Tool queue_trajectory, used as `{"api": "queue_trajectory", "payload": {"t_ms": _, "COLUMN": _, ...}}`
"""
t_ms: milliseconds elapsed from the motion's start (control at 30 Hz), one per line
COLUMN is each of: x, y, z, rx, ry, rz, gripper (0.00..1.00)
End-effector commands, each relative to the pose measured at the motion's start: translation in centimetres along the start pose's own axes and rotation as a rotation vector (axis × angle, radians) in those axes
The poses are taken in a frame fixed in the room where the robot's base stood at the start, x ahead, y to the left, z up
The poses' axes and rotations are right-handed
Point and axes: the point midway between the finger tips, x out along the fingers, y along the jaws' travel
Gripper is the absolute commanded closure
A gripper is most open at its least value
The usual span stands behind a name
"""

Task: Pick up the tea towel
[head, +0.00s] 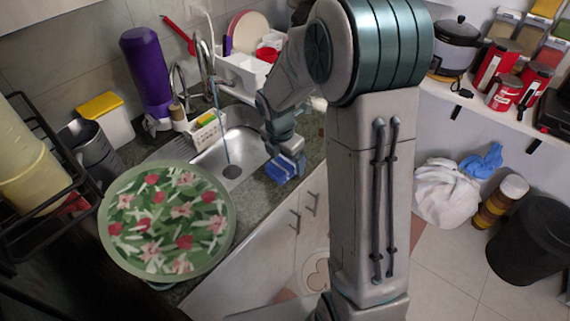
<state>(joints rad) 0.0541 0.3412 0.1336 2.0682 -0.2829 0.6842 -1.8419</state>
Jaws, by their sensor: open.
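My gripper (283,150) hangs over the counter's front edge, just right of the sink. It is open. A small blue and white item (285,168) shows right at the fingers, near the counter edge. It may be the folded tea towel, but it is too small to be sure. I cannot tell whether the fingers touch it. My arm hides part of the counter behind the gripper.
The sink (245,143) lies left of my gripper, with a floral round tray (168,222) left of it. A purple bottle (147,72) and white rack (240,75) stand behind. A white bag (446,194) and black bin (533,240) stand at right.

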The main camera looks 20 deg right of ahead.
Motion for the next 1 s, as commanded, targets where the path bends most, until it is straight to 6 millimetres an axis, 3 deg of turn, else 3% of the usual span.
{"api": "queue_trajectory", "payload": {"t_ms": 133, "x": 1.38, "y": 0.01, "z": -0.05, "rx": -0.001, "ry": 0.001, "rz": 0.0, "gripper": 0.15}}
{"api": "queue_trajectory", "payload": {"t_ms": 367, "x": 1.56, "y": 0.0, "z": -0.02, "rx": 0.0, "ry": 0.0, "rz": 0.0, "gripper": 0.15}}
{"api": "queue_trajectory", "payload": {"t_ms": 567, "x": 1.54, "y": -0.01, "z": -0.01, "rx": 0.0, "ry": 0.0, "rz": 0.0, "gripper": 0.64}}
{"api": "queue_trajectory", "payload": {"t_ms": 1000, "x": 0.83, "y": 0.04, "z": 0.14, "rx": 0.001, "ry": -0.001, "rz": 0.003, "gripper": 0.64}}
